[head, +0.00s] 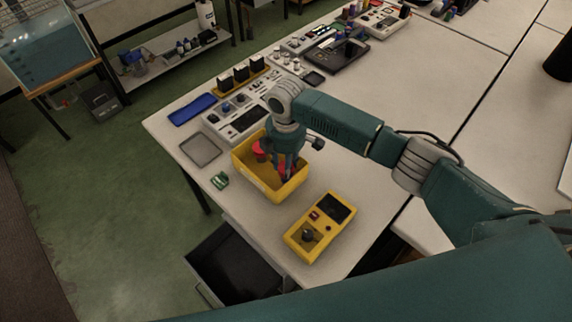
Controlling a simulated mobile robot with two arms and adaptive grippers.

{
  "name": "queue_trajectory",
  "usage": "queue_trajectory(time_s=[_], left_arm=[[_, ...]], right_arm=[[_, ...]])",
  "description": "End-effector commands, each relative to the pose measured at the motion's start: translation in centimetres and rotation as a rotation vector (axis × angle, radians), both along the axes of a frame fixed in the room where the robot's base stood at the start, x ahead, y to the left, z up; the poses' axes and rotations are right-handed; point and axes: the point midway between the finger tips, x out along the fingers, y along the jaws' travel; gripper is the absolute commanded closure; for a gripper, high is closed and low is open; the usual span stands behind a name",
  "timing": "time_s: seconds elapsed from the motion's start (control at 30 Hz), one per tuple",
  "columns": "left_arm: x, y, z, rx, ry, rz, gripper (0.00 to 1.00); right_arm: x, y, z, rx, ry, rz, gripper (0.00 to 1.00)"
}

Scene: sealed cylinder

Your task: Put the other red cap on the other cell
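A yellow bin (241,172) stands on the white table near its left edge. A red piece (259,151), which looks like a cap, shows inside it at the left wall. A smaller bit of red shows low beside my fingers, mostly hidden. My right gripper (289,174) comes in from the right and points down into the bin. Its fingertips are small and partly hidden, so I cannot tell whether it is open, shut or holding something. No cell can be made out for certain. My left gripper is not in view.
A yellow meter (310,236) lies in front of the bin. A small green part (220,181), a grey tray (201,152), a blue case (192,109) and a yellow rack with black blocks (240,76) lie left and behind. An open dark drawer (236,266) hangs below the table's edge.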

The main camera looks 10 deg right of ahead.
Motion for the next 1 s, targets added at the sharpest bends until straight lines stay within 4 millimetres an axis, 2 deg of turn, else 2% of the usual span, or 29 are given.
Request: queue_trajectory(time_s=[0.17,0.2,0.3,0.5,0.6,0.63,1.0], left_arm=[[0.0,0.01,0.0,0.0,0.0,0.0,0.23],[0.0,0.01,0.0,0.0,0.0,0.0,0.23],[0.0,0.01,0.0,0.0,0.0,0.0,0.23],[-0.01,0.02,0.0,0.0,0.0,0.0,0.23],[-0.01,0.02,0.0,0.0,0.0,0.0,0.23],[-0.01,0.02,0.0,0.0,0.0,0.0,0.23],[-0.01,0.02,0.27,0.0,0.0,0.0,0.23]], right_arm=[[-0.01,0.01,0.0,0.0,0.0,0.0,0.77],[-0.02,0.01,0.0,0.0,0.0,0.0,0.6],[-0.02,0.01,0.0,0.0,0.0,0.0,0.42],[-0.03,-0.01,-0.01,0.0,0.001,0.0,0.42],[-0.03,-0.02,-0.02,-0.001,0.001,0.0,0.25],[-0.03,-0.03,-0.02,-0.001,0.001,0.0,0.24],[-0.02,-0.04,0.25,-0.001,0.001,0.0,0.24]])
